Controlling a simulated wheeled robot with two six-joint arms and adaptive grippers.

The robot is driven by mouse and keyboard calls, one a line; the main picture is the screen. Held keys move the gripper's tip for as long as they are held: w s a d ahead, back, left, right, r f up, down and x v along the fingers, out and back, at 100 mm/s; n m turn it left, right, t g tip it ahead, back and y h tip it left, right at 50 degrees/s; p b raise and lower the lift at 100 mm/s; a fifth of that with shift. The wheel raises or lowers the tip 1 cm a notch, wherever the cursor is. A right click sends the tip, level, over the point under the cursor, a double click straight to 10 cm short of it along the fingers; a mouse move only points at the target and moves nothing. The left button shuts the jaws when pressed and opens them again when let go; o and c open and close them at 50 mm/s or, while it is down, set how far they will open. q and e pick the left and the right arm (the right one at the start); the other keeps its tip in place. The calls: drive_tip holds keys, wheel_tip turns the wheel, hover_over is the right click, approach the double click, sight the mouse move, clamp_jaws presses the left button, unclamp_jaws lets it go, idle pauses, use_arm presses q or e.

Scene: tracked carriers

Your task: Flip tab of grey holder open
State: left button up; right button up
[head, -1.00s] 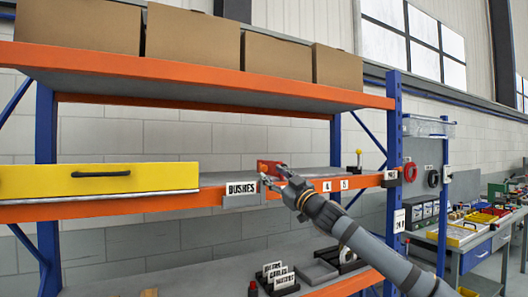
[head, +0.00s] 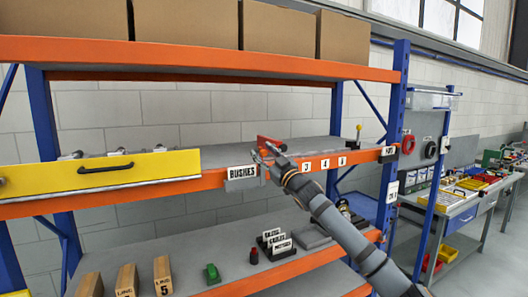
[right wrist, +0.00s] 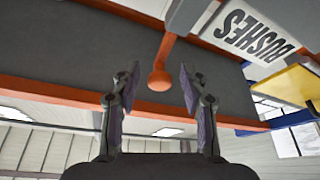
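The grey holder (head: 243,184) is on the orange shelf edge and bears a white BUSHES card (head: 242,171). The holder's grey side (right wrist: 188,14) and the card (right wrist: 254,36) show upside down in the right wrist view. A red lever-like tab (head: 269,141) stands at the holder's right. In the right wrist view, an orange-red rod with a round knob (right wrist: 160,79), apparently this tab, reaches between my fingers. My right gripper (head: 264,155) is open around the knob, with gaps on both sides (right wrist: 157,80). My left gripper is not in view.
A yellow panel with a black handle (head: 100,175) is left of the holder. Number cards (head: 324,164) line the edge to the right. Brown boxes (head: 275,27) stand above. Card holders (head: 277,246) and wooden blocks (head: 127,280) stand on the lower shelf.

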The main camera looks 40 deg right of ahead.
sight(267, 152)
clamp_jaws()
drive_tip(key=m+b, duration=0.1)
drive_tip(key=b, duration=0.1)
drive_tip(key=m+h+b, duration=0.1)
drive_tip(key=m+b, duration=0.1)
drive_tip(key=d+m+h+b, duration=0.1)
drive_tip(key=b, duration=0.1)
drive_tip(key=shift+s+f+b, duration=0.15)
drive_tip(key=shift+f+b, duration=0.15)
drive_tip(key=shift+b, duration=0.1)
drive_tip(key=shift+r+m, duration=0.15)
drive_tip(key=shift+m, duration=0.35)
drive_tip(key=shift+r+h, duration=0.15)
drive_tip(key=shift+h, duration=0.15)
drive_tip(key=shift+o, duration=0.6)
unclamp_jaws()
drive_tip(key=shift+d, duration=0.1)
drive_tip(key=shift+r, duration=0.15)
wheel_tip(267, 152, up, 10)
drive_tip(key=shift+f, duration=0.15)
